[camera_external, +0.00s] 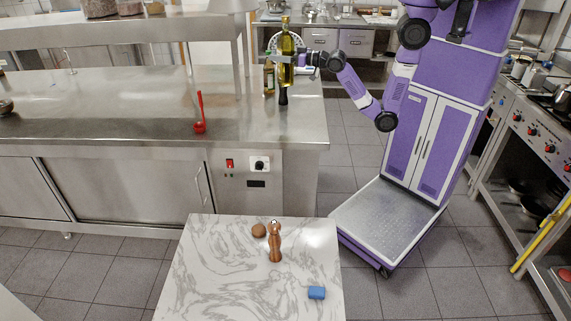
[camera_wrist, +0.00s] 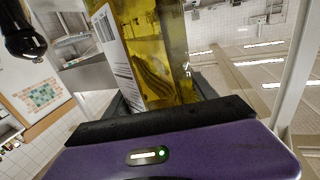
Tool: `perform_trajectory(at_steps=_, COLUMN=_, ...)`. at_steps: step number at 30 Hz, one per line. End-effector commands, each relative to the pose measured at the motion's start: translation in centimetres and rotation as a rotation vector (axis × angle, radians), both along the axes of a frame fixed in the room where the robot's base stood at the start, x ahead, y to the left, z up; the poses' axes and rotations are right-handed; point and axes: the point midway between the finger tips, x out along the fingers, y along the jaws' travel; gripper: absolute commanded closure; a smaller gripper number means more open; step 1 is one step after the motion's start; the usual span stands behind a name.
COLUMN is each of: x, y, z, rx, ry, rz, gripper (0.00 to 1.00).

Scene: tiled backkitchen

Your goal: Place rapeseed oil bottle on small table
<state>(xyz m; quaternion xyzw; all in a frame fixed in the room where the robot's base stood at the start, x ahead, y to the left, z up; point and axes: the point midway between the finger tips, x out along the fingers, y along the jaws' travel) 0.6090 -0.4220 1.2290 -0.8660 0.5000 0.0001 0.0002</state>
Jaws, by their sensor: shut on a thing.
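The rapeseed oil bottle (camera_external: 286,62) is tall, with yellow-green oil and a dark neck. It is upright above the right end of the steel counter. My gripper (camera_external: 290,58) is shut on its body. In the wrist view the bottle (camera_wrist: 158,55) fills the middle, with a white barcode label on its left side, and my gripper (camera_wrist: 160,110) shows dark fingers around its lower part. The small table (camera_external: 205,262) has a white marbled top and stands in the foreground, in front of the counter and well below and apart from the bottle.
A pepper mill (camera_external: 275,242), a brown round thing (camera_external: 258,230) and a blue block (camera_external: 316,292) are on the small table; its left side is bare. On the steel counter (camera_external: 110,115) are a red ladle (camera_external: 200,115), a dark mill-like thing (camera_external: 283,96) and a smaller bottle (camera_external: 269,77).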

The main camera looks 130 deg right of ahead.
Motion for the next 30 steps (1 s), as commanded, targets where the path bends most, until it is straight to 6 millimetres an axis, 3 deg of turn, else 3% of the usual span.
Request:
perform_trajectory(at_steps=6, x=0.5, y=0.4, z=-0.1, rx=-0.005, ry=-0.003, rz=0.013, gripper=1.00)
perform_trajectory(at_steps=11, x=3.3, y=2.5, z=-2.1, rx=-0.007, ry=-0.005, rz=0.080, gripper=1.00)
perform_trajectory(at_steps=20, x=11.9, y=10.2, z=-8.1, rx=-0.009, ry=0.000, rz=0.299, gripper=1.00)
perform_trajectory(at_steps=30, x=20.0, y=20.9, z=-14.9, rx=-0.013, ry=0.008, rz=0.541, gripper=1.00)
